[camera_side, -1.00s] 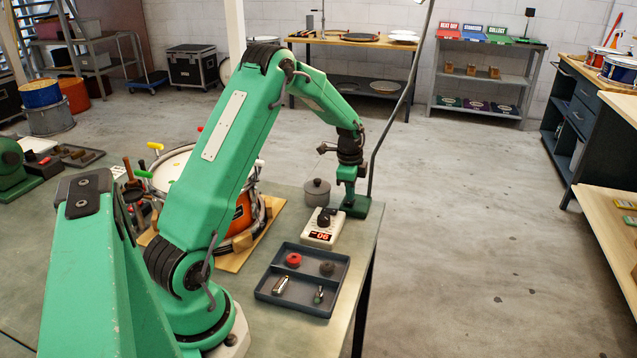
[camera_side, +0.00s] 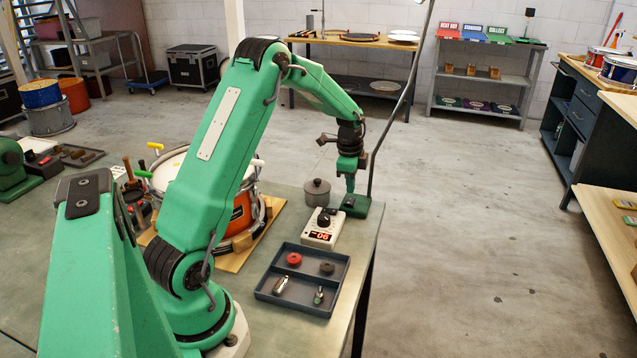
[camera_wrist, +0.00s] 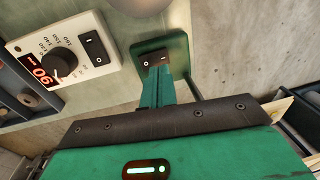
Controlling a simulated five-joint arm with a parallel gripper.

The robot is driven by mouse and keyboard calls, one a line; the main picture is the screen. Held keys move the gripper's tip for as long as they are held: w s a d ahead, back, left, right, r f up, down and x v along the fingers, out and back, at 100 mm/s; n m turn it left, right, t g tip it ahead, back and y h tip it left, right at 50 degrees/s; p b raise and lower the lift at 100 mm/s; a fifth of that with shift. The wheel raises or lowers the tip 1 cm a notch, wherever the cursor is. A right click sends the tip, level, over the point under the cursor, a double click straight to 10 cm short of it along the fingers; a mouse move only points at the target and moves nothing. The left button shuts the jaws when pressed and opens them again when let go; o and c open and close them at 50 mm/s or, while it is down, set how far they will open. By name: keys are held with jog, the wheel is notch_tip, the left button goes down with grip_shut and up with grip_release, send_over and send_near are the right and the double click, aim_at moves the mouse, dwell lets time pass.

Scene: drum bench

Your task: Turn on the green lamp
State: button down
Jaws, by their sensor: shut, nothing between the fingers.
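The green lamp's base (camera_side: 362,208) sits at the far right corner of the bench in the side view, with a thin dark stem rising out of the top of the picture. The wrist view also shows the green base (camera_wrist: 178,46), with a small dark switch with pale marks (camera_wrist: 153,58) on it. My gripper (camera_side: 350,191) is shut and empty, pointing down just above the lamp base. In the wrist view its green fingers (camera_wrist: 157,76) end at the switch and cover part of it. I cannot tell whether they touch it, or whether the lamp is lit.
A white box with a dial and red digits (camera_side: 323,238) stands close beside the lamp base. A grey lidded pot (camera_side: 316,193) is left of it. A divided tray (camera_side: 262,291) with small parts lies nearer. A drum (camera_side: 238,212) on a wooden board is further left.

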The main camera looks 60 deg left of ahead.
aim_at(352, 200)
notch_tip(352, 200, up, 12)
jog(key=w+a, duration=0.1)
jog(key=shift+f, duration=0.25)
dwell(0.4)
jog(key=s+d+r+n+t, duration=0.1)
jog(key=s+d+r+n, duration=0.1)
jog(key=s+d+r, duration=0.45)
jog(key=s+d+r+n+t, duration=0.1)
jog(key=s+d+r+n, duration=0.15)
jog(key=d, duration=0.65)
jog(key=s+d+f+n+t, duration=0.1)
jog(key=s+d+n, duration=0.1)
jog(key=s+d, duration=0.3)
jog(key=s+d+f+n+t, duration=0.1)
jog(key=s+d, duration=0.4)
jog(key=s, duration=0.6)
jog(key=shift+s+d+n+h, duration=0.25)
jog(key=shift+d+n+h, duration=0.05)
jog(key=shift+n, duration=0.45)
